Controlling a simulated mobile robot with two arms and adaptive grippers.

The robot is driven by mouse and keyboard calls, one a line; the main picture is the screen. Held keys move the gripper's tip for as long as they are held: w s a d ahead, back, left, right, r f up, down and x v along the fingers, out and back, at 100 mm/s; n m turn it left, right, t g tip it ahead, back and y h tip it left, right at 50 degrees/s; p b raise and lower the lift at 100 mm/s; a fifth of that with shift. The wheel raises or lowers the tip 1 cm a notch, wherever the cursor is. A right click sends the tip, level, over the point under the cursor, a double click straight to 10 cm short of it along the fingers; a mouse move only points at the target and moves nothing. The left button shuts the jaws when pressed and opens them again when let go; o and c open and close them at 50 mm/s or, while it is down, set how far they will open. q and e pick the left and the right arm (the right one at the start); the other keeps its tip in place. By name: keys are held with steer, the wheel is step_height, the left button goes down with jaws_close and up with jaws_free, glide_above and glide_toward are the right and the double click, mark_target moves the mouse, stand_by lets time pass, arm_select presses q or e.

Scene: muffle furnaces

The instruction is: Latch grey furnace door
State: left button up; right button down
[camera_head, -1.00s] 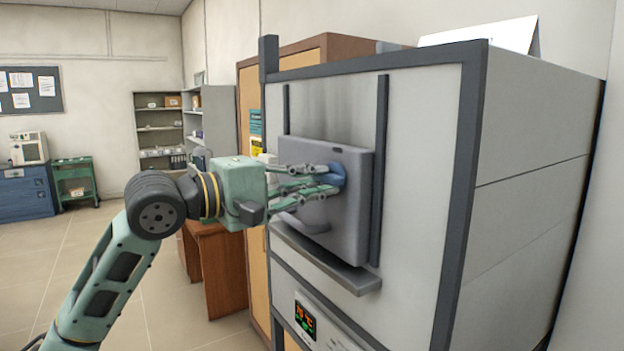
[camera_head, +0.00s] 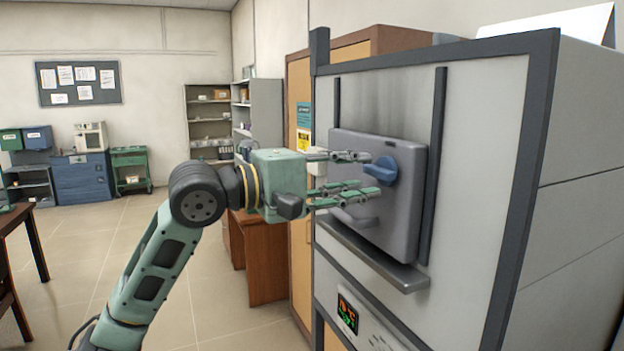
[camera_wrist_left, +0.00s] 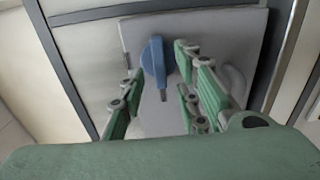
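The grey furnace door (camera_head: 400,226) is a square panel flush against the furnace front between two dark vertical rails. A blue latch knob (camera_head: 381,171) sits on its upper part; it also shows in the left wrist view (camera_wrist_left: 154,62). A grey curved handle (camera_head: 352,218) is lower on the door, partly behind the fingers. My left gripper (camera_head: 370,172) is open, its green fingers pointing at the door. In the left wrist view its fingers (camera_wrist_left: 160,88) are spread, with the knob beyond the gap between them. My right gripper is not in view.
A grey ledge (camera_head: 372,256) juts out below the door, with a lit display panel (camera_head: 347,314) under it. A wooden cabinet (camera_head: 299,190) and a brown desk (camera_head: 262,260) stand behind to the left. Open floor lies at the left.

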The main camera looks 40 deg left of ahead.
arm_select(q)
steer(key=v, duration=1)
stand_by(0.3)
